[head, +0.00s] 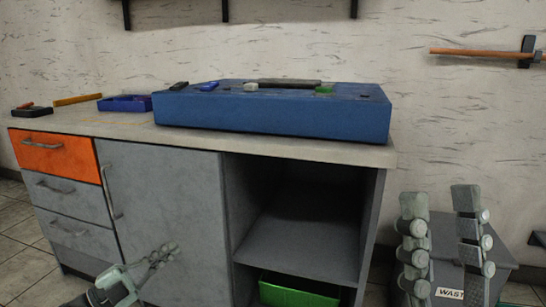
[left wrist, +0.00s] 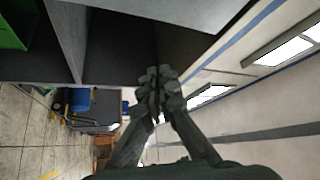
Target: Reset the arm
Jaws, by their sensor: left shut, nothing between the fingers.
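My left gripper (head: 168,252) is low in front of the grey cabinet door in the head view, with its fingertips pointing up and to the right. In the left wrist view (left wrist: 157,92) its fingers meet with nothing between them. My right gripper (head: 441,205) stands upright at the lower right of the head view, close to the camera. Its two fingers are apart and the gap between them is empty.
A workbench (head: 110,135) carries a large blue case (head: 270,122) and a small blue tray (head: 125,104). Below are an orange drawer (head: 55,153), an open shelf (head: 305,230) and a green bin (head: 298,293). A dark waste box (head: 448,272) stands behind my right gripper.

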